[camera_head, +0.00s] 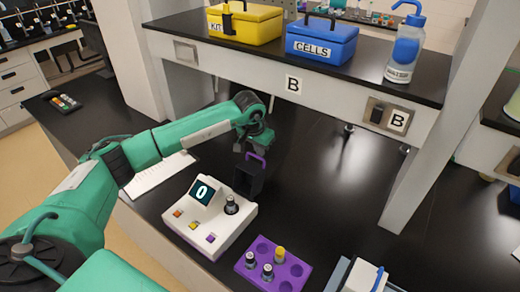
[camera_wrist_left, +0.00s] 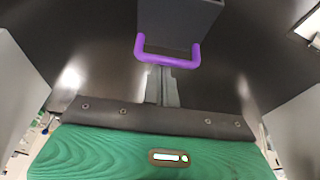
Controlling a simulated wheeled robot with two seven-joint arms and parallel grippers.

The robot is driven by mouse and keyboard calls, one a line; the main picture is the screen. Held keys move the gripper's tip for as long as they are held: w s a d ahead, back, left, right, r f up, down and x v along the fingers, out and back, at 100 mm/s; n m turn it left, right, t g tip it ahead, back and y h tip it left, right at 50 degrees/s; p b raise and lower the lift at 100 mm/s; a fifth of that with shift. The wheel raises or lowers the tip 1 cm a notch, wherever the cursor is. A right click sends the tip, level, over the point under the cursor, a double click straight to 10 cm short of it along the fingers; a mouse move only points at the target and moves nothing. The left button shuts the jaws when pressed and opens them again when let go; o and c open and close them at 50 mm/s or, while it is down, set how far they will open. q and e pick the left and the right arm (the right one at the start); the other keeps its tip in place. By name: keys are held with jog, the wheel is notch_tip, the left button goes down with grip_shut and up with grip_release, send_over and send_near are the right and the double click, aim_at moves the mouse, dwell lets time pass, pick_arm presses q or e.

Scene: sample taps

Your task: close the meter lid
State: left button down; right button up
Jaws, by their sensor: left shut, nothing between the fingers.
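The white meter (camera_head: 205,228) stands on the black bench, its display reading 0. A dark-capped vial (camera_head: 231,205) stands in its well. The dark meter lid (camera_head: 249,181) is open, standing upright behind the well, with its purple handle (camera_head: 257,158) at the top. The left wrist view also shows the lid (camera_wrist_left: 180,20) and the handle (camera_wrist_left: 168,58). My left gripper (camera_head: 251,148) is shut and empty, right by the handle at the lid's top. In the left wrist view its fingers (camera_wrist_left: 165,75) point at the handle; I cannot tell whether they touch. My right gripper is not in view.
A purple rack (camera_head: 287,268) with several vials stands right of the meter. A white item with a blue part (camera_head: 365,277) is at the bottom edge. A shelf (camera_head: 300,72) with yellow and blue boxes and a bottle overhangs behind. The bench right of the lid is clear.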

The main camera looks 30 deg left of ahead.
pick_arm(q)
jog(key=shift+s+a+r+t+b, duration=0.2)
jog(key=shift+s+t+b, duration=0.15)
jog(key=shift+b, duration=0.4)
